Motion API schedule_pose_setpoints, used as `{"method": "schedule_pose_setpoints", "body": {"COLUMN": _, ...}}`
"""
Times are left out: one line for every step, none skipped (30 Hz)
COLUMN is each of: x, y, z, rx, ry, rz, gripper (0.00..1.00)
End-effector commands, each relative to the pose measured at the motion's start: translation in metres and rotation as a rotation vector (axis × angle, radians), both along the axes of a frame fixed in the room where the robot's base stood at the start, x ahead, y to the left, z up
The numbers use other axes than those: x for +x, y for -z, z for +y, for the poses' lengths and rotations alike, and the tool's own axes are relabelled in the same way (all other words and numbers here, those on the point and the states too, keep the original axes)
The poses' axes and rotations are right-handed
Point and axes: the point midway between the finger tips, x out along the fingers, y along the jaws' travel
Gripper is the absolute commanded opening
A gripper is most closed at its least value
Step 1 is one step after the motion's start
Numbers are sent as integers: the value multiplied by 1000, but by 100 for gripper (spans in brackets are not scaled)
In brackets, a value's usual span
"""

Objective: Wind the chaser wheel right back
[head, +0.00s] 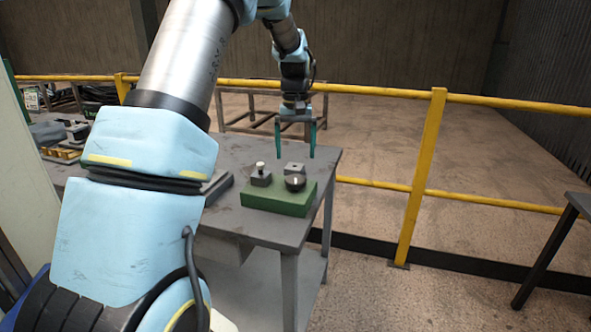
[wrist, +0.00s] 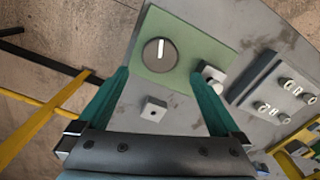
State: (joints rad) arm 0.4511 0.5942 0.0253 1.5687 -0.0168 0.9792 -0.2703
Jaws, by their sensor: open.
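A green block (head: 272,204) sits near the right end of the grey table. A round black dial with a white line (head: 295,183) is on its top and looks like the wheel; no label is readable. The dial also shows in the wrist view (wrist: 160,53), its line nearly upright there. Beside it are a grey block with a pale knob (head: 261,178) and a plain grey block with a small hole (head: 294,168). My gripper (head: 295,156) points down above and behind the block, open and empty. Its teal fingers (wrist: 160,80) are apart from the dial.
In the wrist view a grey panel with several pale knobs (wrist: 279,92) lies to the right of the green block. Other equipment (head: 62,140) stands at the left in the head view. A yellow railing (head: 425,160) runs behind the table. The air around the dial looks clear.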

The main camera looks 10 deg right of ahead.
Motion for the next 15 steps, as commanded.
{"method": "schedule_pose_setpoints", "body": {"x": -1, "y": 9, "z": 0, "rx": 2, "ry": 0, "rz": 5, "gripper": 100}}
{"method": "schedule_pose_setpoints", "body": {"x": -1, "y": 14, "z": 0, "rx": 2, "ry": 0, "rz": 5, "gripper": 100}}
{"method": "schedule_pose_setpoints", "body": {"x": -1, "y": 22, "z": 0, "rx": 2, "ry": 0, "rz": 6, "gripper": 100}}
{"method": "schedule_pose_setpoints", "body": {"x": -1, "y": 28, "z": 0, "rx": 2, "ry": 0, "rz": 5, "gripper": 100}}
{"method": "schedule_pose_setpoints", "body": {"x": -1, "y": 33, "z": 0, "rx": 2, "ry": 0, "rz": 5, "gripper": 100}}
{"method": "schedule_pose_setpoints", "body": {"x": -1, "y": 41, "z": 0, "rx": 2, "ry": 0, "rz": 4, "gripper": 100}}
{"method": "schedule_pose_setpoints", "body": {"x": -1, "y": 46, "z": 0, "rx": 2, "ry": 0, "rz": 5, "gripper": 100}}
{"method": "schedule_pose_setpoints", "body": {"x": -1, "y": 51, "z": 0, "rx": 2, "ry": 0, "rz": 4, "gripper": 100}}
{"method": "schedule_pose_setpoints", "body": {"x": -1, "y": 57, "z": 0, "rx": 2, "ry": 0, "rz": 5, "gripper": 100}}
{"method": "schedule_pose_setpoints", "body": {"x": -1, "y": 61, "z": 0, "rx": 2, "ry": 0, "rz": 4, "gripper": 100}}
{"method": "schedule_pose_setpoints", "body": {"x": -1, "y": 64, "z": 0, "rx": 0, "ry": 0, "rz": 3, "gripper": 100}}
{"method": "schedule_pose_setpoints", "body": {"x": -1, "y": 69, "z": 0, "rx": 0, "ry": 0, "rz": 3, "gripper": 100}}
{"method": "schedule_pose_setpoints", "body": {"x": -1, "y": 72, "z": 0, "rx": 0, "ry": 0, "rz": 3, "gripper": 100}}
{"method": "schedule_pose_setpoints", "body": {"x": 0, "y": 74, "z": 0, "rx": 0, "ry": 0, "rz": 2, "gripper": 100}}
{"method": "schedule_pose_setpoints", "body": {"x": 0, "y": 77, "z": 0, "rx": 0, "ry": 0, "rz": 1, "gripper": 100}}
